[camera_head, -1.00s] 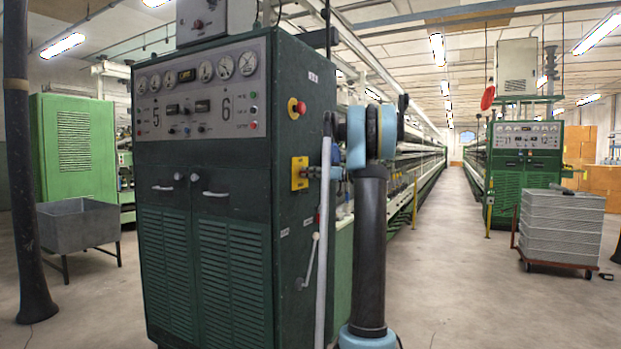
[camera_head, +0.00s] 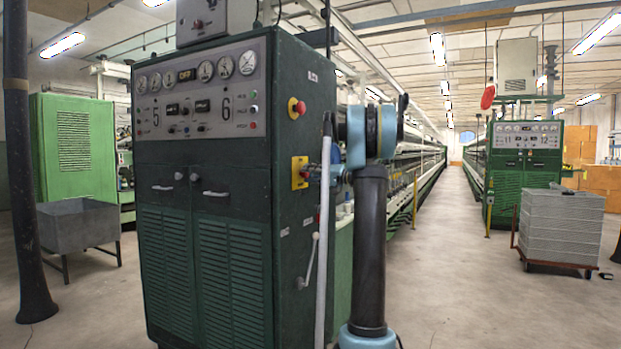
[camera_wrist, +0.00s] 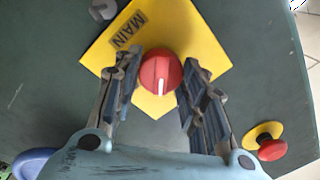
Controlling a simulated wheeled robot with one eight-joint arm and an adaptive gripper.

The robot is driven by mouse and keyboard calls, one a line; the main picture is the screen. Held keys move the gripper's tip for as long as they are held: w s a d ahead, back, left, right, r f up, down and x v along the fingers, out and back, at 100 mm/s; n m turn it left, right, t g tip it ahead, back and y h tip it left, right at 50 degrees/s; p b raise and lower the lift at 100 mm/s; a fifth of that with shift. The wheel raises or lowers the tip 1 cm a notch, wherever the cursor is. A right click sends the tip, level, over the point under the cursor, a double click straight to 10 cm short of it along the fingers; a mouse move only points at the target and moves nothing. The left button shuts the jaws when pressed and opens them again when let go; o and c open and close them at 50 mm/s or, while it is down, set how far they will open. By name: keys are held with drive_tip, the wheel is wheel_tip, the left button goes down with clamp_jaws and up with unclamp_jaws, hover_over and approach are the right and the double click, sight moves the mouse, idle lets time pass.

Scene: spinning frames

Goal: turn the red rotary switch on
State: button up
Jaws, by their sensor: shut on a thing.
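The red rotary switch (camera_wrist: 157,70) sits on a yellow plate (camera_wrist: 194,38) marked MAIN. Its white pointer line points toward the bottom of the wrist view. My gripper (camera_wrist: 158,74) has one finger on each side of the knob and is shut on it. In the head view, the yellow plate (camera_head: 298,185) is on the right side face of the dark green cabinet (camera_head: 295,120). My gripper (camera_head: 310,173) reaches it from the right and partly hides the switch.
A red mushroom button (camera_wrist: 272,149) on a yellow base is at the lower right of the wrist view; in the head view this button (camera_head: 297,108) is above the plate. A lever handle (camera_head: 311,262) is lower on that cabinet face. The right aisle floor is open.

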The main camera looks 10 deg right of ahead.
drive_tip(key=m, duration=0.4)
drive_tip(key=shift+f+m, duration=0.1)
drive_tip(key=shift+m, duration=0.3)
drive_tip(key=m, duration=0.4)
drive_tip(key=shift+t, duration=0.4)
drive_tip(key=shift+f+m, duration=0.15)
drive_tip(key=shift+m, duration=0.25)
drive_tip(key=o, duration=1.1)
drive_tip(key=shift+h, duration=0.3)
drive_tip(key=shift+c, duration=0.2)
drive_tip(key=v, duration=1.2)
drive_tip(key=shift+w+f, duration=0.1)
drive_tip(key=shift+f, duration=0.05)
